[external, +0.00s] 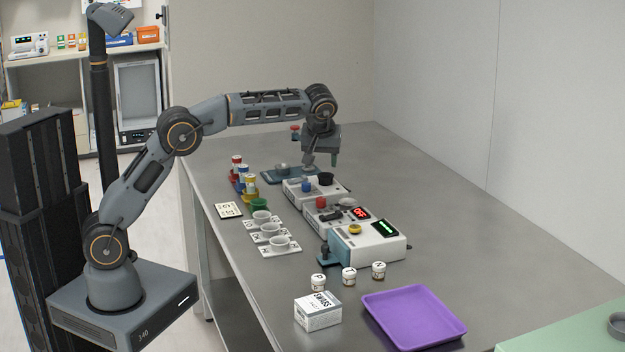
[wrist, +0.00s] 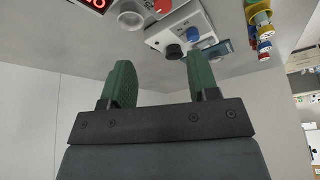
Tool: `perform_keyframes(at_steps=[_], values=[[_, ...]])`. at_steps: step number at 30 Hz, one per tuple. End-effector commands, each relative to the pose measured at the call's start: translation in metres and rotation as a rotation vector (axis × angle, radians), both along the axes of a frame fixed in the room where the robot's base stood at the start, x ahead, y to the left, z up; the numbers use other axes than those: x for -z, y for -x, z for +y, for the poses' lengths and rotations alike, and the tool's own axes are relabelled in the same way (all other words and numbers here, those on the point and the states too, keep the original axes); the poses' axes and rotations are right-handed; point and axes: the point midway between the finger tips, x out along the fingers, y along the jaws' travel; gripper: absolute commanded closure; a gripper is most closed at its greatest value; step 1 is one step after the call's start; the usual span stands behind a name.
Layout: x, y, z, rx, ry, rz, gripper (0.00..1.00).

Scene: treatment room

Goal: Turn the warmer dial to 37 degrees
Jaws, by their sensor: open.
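Three white devices stand in a row on the grey table. The rear one (external: 294,193) has a blue knob (external: 305,185) and a black round part (external: 326,179); they also show in the wrist view, the blue knob (wrist: 194,34) and the black part (wrist: 174,52). The front one has a yellow knob (external: 355,228) and a green display (external: 384,227).
Small jars (external: 349,276), a white box (external: 318,312) and a purple tray (external: 412,315) lie in front. The table is clear to the right, beside the wall.

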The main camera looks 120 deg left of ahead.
Motion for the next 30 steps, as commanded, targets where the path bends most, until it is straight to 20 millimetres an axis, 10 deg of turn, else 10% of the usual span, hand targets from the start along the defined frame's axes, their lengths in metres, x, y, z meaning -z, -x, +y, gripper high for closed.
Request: perform_keyframes(at_steps=[30], values=[[0.124, 0.022, 0.043, -0.102, 0.002, -0.018, 0.45]])
